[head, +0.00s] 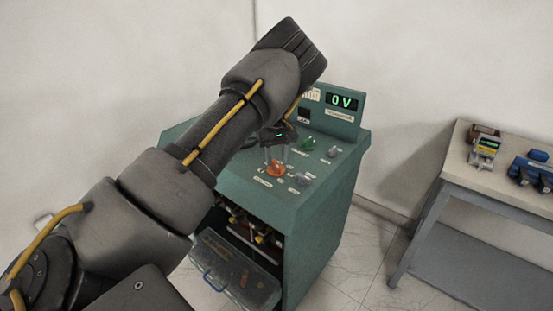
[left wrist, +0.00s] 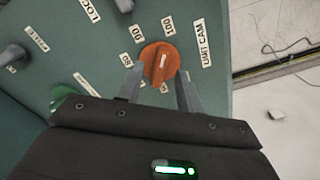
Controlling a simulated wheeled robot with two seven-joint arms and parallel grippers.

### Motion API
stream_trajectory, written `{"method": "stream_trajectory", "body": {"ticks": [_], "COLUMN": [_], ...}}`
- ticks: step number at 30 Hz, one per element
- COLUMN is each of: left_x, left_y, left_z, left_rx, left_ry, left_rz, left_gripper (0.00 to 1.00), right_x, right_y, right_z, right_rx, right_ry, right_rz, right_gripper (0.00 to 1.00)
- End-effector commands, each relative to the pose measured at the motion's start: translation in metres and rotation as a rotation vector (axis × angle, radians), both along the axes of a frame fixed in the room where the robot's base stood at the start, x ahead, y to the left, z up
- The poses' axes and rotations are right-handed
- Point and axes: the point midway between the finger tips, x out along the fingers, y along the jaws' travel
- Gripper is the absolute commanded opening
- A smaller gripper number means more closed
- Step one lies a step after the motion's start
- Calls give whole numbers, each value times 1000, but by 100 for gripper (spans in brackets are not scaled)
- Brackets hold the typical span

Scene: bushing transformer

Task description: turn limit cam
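The limit cam is an orange round knob (head: 276,168) on the sloped top of a green control cabinet (head: 327,190). In the left wrist view the orange knob (left wrist: 160,64) has a raised grip bar with a small white mark, and a "LIMIT CAM" label beside it. My left gripper (head: 277,155) is over the knob, pointing down at the panel. In the left wrist view my left gripper (left wrist: 158,82) has its two fingers spread apart, one on each side of the knob's near part; I cannot tell whether they touch it. My right gripper is not in view.
Other knobs, including a grey one (head: 304,180), and a green knob (left wrist: 66,100) are close by on the panel. A display (head: 342,101) reads 0 V. An open drawer (head: 235,272) juts out below. A table (head: 460,178) with devices stands at right.

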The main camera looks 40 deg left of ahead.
Motion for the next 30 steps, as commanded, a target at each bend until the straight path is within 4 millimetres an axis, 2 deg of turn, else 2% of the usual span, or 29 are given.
{"method": "stream_trajectory", "body": {"ticks": [6,14,23,30], "left_x": [-1,-1,-1,-1], "left_y": [0,1,1,1], "left_z": [-16,-17,-17,-17], "left_rx": [-1,0,0,0], "left_ry": [1,0,0,0], "left_rz": [0,1,1,10], "left_gripper": [36,36,0,0], "right_x": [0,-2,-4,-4], "right_y": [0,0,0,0], "right_z": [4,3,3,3], "right_rx": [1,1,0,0], "right_ry": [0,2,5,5], "right_rz": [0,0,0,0], "right_gripper": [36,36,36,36]}}
